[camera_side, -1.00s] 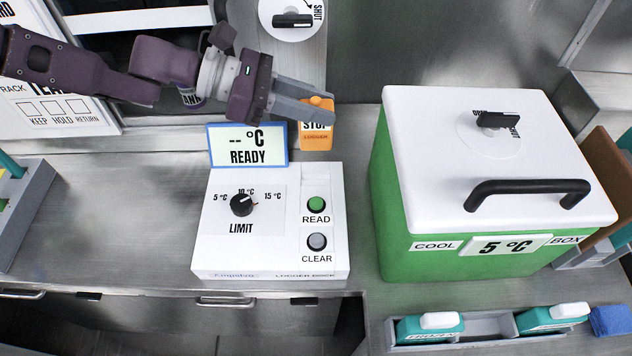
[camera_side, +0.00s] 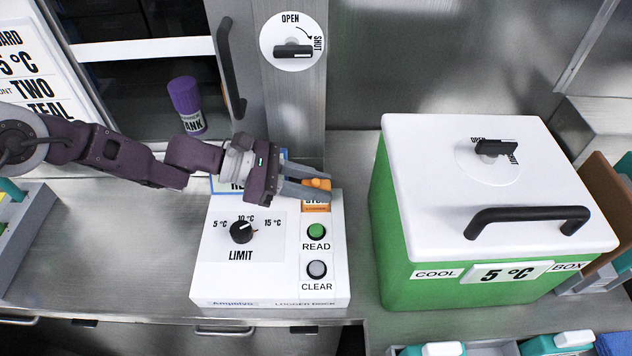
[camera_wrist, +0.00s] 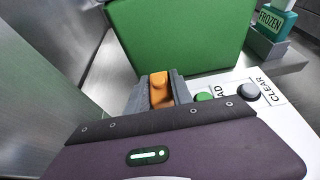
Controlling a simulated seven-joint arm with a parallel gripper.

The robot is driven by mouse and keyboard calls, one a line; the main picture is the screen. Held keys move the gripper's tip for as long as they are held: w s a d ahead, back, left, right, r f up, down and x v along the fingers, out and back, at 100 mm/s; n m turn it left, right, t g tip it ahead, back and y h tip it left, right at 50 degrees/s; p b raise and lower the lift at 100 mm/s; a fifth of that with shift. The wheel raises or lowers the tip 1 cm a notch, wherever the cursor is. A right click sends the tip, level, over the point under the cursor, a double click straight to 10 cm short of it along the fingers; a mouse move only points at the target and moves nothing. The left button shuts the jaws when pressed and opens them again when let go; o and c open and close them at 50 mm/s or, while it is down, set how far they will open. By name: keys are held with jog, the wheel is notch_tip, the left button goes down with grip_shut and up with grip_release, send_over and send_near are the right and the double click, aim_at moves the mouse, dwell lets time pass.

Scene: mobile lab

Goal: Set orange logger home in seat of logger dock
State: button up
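The orange logger (camera_side: 316,207), with a STOP label on its front, is upright between the fingers of my gripper (camera_side: 305,187). It is at the back right of the white logger dock (camera_side: 270,275), behind the green READ button. In the wrist view the logger (camera_wrist: 160,92) sits between both grey fingers of my gripper (camera_wrist: 160,95), which close on its upper part. The seat is hidden by the logger and fingers. I cannot tell whether the logger's base is fully down in it. My arm covers most of the dock's display (camera_side: 222,184).
A green cool box (camera_side: 480,279) with a white lid stands to the right, with a gap from the dock. A purple-capped bottle (camera_side: 187,105) stands behind my arm. The dock's LIMIT knob (camera_side: 241,232) and grey CLEAR button (camera_side: 317,269) are uncovered.

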jog(key=o, duration=0.4)
jog(key=shift+r, duration=0.1)
jog(key=v, duration=1.2)
jog(key=s+a+r+m+y, duration=0.2)
jog(key=s+a+r+m, duration=0.25)
jog(key=r, duration=0.35)
jog(key=s+a+r+m+y, duration=0.2)
jog(key=s+a+r+m, duration=0.3)
jog(key=r, duration=0.4)
jog(key=s+a+r+m+t+y, duration=0.2)
jog(key=s+a+m+t+y, duration=0.3)
jog(key=s+a, duration=1.5)
jog(key=a+m+y, duration=0.1)
jog(key=m+y, duration=0.2)
jog(key=y, duration=0.1)
jog(key=shift+s+a+r+t, duration=0.15)
jog(key=shift+s+a+t, duration=0.05)
jog(key=shift+s+t, duration=0.15)
jog(key=shift+m, duration=0.25)
